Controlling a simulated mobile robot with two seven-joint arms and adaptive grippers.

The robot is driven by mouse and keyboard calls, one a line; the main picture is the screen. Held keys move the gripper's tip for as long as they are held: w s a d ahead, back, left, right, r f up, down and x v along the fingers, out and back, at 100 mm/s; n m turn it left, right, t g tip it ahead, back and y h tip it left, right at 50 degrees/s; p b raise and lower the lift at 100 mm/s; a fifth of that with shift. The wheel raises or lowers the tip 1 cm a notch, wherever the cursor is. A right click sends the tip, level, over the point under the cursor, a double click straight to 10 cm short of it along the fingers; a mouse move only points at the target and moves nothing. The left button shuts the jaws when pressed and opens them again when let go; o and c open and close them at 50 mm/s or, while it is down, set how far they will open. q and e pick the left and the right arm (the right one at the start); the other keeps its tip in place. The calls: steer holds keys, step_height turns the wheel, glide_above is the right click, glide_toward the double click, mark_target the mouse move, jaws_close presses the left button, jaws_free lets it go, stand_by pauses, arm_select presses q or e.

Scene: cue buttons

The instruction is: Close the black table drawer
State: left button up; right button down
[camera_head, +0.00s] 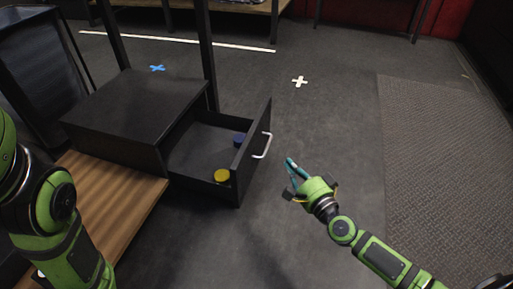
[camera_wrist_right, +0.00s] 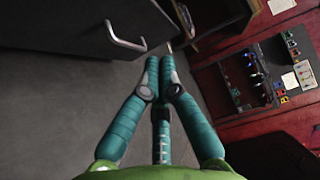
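The black table drawer (camera_head: 200,150) is pulled out to the right of its black cabinet (camera_head: 135,105). Its front panel (camera_head: 250,160) carries a pale metal handle (camera_head: 264,146), which also shows in the right wrist view (camera_wrist_right: 125,38). A yellow round object (camera_head: 221,176) and a dark blue one (camera_head: 239,139) are in the drawer. My right gripper (camera_head: 289,163) is just right of the handle, apart from it and empty. Its teal fingertips (camera_wrist_right: 160,64) are together in the wrist view. My left arm enters at the left; its gripper is out of view.
The cabinet stands on a wooden surface (camera_head: 130,215), with black posts behind it. The grey floor (camera_head: 320,120) around my right gripper is clear. A textured mat (camera_head: 440,160) lies at the right. Shelving with small coloured items (camera_wrist_right: 270,80) shows in the wrist view.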

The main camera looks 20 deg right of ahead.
steer(key=w+a+b, duration=0.2)
steer(key=w+a, duration=0.3)
steer(key=w, duration=0.7)
steer(key=shift+a, duration=0.15)
steer(key=shift+r, duration=0.1)
steer(key=shift+a, duration=0.1)
